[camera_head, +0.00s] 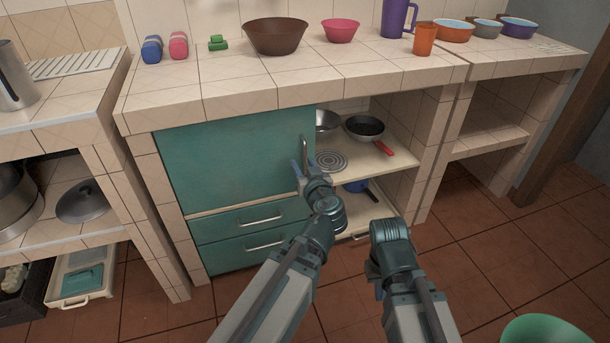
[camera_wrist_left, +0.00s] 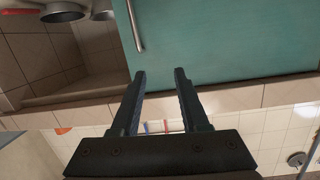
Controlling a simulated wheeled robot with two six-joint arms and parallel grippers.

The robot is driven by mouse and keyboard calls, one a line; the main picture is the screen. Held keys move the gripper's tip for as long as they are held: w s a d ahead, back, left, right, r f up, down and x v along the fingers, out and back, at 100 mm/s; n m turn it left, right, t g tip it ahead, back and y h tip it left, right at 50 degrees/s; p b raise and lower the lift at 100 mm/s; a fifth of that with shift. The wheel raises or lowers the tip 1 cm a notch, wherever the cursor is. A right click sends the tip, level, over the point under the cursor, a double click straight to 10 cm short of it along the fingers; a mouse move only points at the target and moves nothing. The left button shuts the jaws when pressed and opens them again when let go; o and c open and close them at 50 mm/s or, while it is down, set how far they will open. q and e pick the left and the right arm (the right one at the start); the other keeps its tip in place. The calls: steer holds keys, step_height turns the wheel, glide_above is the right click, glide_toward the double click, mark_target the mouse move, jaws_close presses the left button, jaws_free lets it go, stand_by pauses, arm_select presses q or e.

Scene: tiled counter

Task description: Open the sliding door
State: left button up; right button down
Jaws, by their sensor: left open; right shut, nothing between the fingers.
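The teal sliding door (camera_head: 235,160) covers the left part of the cabinet under the counter. Its upright metal handle (camera_head: 304,150) is near the door's right edge. The left wrist view shows the door (camera_wrist_left: 225,40) and handle (camera_wrist_left: 135,25) from close up. My left gripper (camera_head: 297,169) is near the lower end of the handle. Its fingers (camera_wrist_left: 160,74) are apart with nothing between them, and the handle lies beyond their tips, not between them. My right gripper (camera_head: 377,288) is low in front of the cabinet, shut, away from the door, and mostly hidden by its own arm.
The right compartment is open, with pans (camera_head: 365,127) on its shelf (camera_head: 395,160). Two teal drawers (camera_head: 240,218) with bar handles lie below the door. Bowls and cups stand on the tiled counter (camera_head: 240,88). A green bowl-like object (camera_head: 545,330) is at bottom right.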

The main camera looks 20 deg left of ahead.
mark_target(305, 151)
arm_select(q)
step_height(305, 151, down, 6)
steer(key=w+d+t+h+b, duration=0.1)
steer(key=w+t+b, duration=0.1)
steer(key=b, duration=0.5)
steer(key=shift+d+m+t, duration=0.3)
steer(key=shift+t, duration=0.1)
arm_select(e)
step_height(305, 151, down, 10)
arm_select(q)
steer(key=shift+w, duration=0.1)
steer(key=x, duration=1.3)
steer(key=shift+w, duration=0.35)
jaws_close()
